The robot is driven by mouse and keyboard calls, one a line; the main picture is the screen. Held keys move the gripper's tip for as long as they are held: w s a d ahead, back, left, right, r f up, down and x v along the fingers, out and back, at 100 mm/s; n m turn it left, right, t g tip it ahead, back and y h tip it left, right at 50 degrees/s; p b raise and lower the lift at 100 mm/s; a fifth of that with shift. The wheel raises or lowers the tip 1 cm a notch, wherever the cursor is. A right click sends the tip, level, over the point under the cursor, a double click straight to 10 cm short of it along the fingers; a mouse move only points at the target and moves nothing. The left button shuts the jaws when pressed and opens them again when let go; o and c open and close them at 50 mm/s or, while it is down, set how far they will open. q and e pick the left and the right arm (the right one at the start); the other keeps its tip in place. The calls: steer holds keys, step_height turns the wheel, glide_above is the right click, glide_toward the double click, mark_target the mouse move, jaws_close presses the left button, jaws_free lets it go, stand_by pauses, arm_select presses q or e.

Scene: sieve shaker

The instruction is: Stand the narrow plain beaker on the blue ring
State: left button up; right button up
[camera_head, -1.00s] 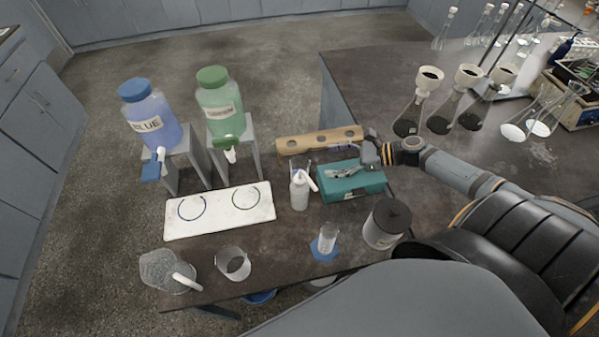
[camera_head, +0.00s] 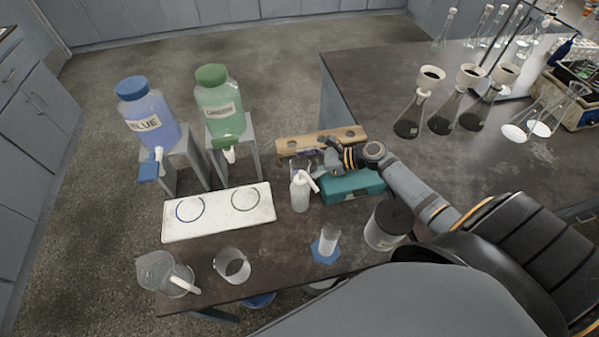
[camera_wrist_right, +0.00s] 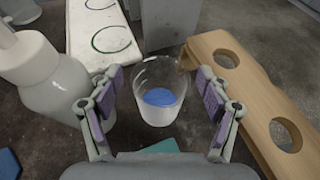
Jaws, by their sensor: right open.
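A small clear beaker without visible markings (camera_wrist_right: 160,95) stands upright between the open fingers of my right gripper (camera_wrist_right: 159,84), which appear apart from it. A blue disc shows low inside the glass. In the head view the gripper (camera_head: 322,158) is behind the wash bottle, and this beaker (camera_head: 296,167) is mostly hidden there. The blue ring (camera_head: 190,221) is the left of two rings on the white board (camera_head: 218,214); nothing stands on it. It shows partly at the top of the right wrist view (camera_wrist_right: 100,8). My left gripper is not in view.
The white wash bottle (camera_head: 300,193) stands close by, left of the fingers in the wrist view. A wooden rack with holes (camera_head: 310,143) lies behind, a teal box (camera_head: 352,187) at right.

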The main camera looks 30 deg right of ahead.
steer(key=shift+d, duration=0.1)
steer(key=shift+c, duration=0.6)
steer(key=c, duration=1.3)
steer(key=shift+r, duration=0.1)
step_height(320, 180, up, 10)
steer(key=p, duration=0.1)
